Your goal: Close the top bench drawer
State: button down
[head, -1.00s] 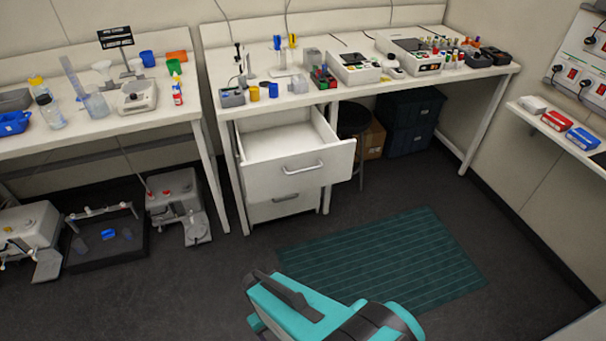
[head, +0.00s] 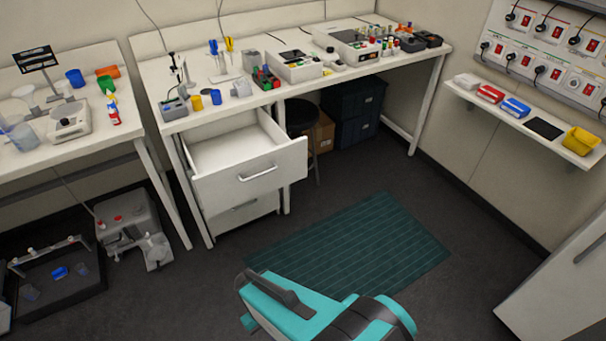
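The top bench drawer (head: 252,176) is white and pulled well out from under the bench (head: 173,127). Its inside looks empty, and a metal bar handle (head: 258,172) sits on its front. A lower drawer (head: 242,214) beneath it is shut. My teal and dark arm shows at the bottom centre, in front of the drawers and apart from them.
A green mat (head: 355,245) lies on the floor in front of the bench. A stool (head: 301,118) and boxes (head: 350,110) stand under the bench, right of the drawers. A grey device (head: 133,230) is on the floor at left. A wall shelf (head: 520,122) juts out at right.

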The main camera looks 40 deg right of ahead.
aim_at(241, 157)
jog(key=z, duration=0.5)
jog(key=k, duration=1)
jog(key=u, duration=0.95)
jog(key=i, duration=1)
jog(key=z, duration=0.05)
